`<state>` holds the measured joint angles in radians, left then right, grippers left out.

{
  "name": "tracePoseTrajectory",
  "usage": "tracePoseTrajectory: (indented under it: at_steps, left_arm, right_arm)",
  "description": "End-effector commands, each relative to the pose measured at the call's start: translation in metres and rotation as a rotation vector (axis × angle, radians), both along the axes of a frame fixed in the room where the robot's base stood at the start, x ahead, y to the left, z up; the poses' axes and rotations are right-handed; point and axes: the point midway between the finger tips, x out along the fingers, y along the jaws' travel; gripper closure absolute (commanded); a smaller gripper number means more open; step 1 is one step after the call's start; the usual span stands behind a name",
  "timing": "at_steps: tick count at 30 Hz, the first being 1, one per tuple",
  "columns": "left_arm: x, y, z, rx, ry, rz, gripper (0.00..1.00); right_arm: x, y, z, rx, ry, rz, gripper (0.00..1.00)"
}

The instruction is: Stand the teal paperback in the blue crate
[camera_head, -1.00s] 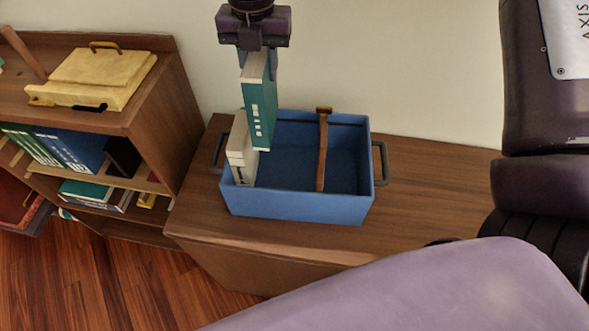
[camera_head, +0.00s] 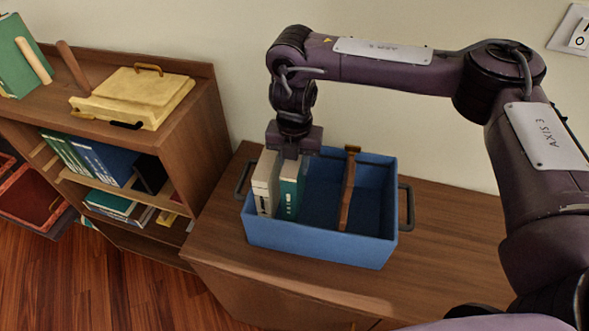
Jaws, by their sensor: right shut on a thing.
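The teal paperback (camera_head: 290,192) stands upright inside the blue crate (camera_head: 318,244), in its left part. It is just right of a cream book (camera_head: 265,183) that also stands there; I cannot tell whether they touch. My right gripper (camera_head: 291,156) points down over the crate and is shut on the top of the teal paperback. The fingers are mostly hidden by the books and the gripper body. The book's lower end is hidden behind the crate's front wall. My left gripper is not in view.
A brown wooden divider (camera_head: 348,190) stands in the crate, with free room on both sides of it. The crate sits on a wooden cabinet (camera_head: 440,235). A bookshelf (camera_head: 208,130) with books and a yellow box (camera_head: 140,95) stands to the left.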

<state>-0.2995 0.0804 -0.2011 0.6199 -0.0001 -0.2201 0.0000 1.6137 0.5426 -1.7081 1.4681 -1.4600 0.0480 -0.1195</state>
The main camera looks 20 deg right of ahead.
Motion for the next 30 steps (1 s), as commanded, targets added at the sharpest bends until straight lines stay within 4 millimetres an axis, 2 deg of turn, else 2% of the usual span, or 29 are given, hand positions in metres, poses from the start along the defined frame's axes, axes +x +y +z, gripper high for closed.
tracePoseTrajectory:
  at_steps: [3, 6, 18, 19, 21, 23, 30]
  left_arm:
    - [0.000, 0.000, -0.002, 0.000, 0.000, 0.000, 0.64]
    - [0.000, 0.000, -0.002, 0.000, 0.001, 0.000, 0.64]
    - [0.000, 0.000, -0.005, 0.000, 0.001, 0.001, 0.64]
    - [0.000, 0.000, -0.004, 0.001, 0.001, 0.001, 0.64]
    - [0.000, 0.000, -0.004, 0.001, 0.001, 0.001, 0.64]
    - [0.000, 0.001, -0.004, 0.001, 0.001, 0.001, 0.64]
    - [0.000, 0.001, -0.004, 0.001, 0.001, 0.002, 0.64]
  right_arm:
    - [0.000, 0.001, -0.018, 0.003, 0.003, -0.001, 1.00]
    - [0.000, 0.000, -0.024, 0.003, 0.001, -0.001, 1.00]
    - [0.000, 0.000, -0.029, 0.002, 0.000, 0.000, 1.00]
    - [0.000, 0.000, -0.029, 0.001, 0.001, 0.000, 0.64]
    - [0.000, 0.000, -0.028, 0.000, 0.001, 0.000, 0.54]
    - [0.000, 0.000, -0.028, 0.000, 0.001, 0.000, 0.46]
    - [0.000, 0.000, -0.028, 0.000, 0.001, 0.000, 0.46]
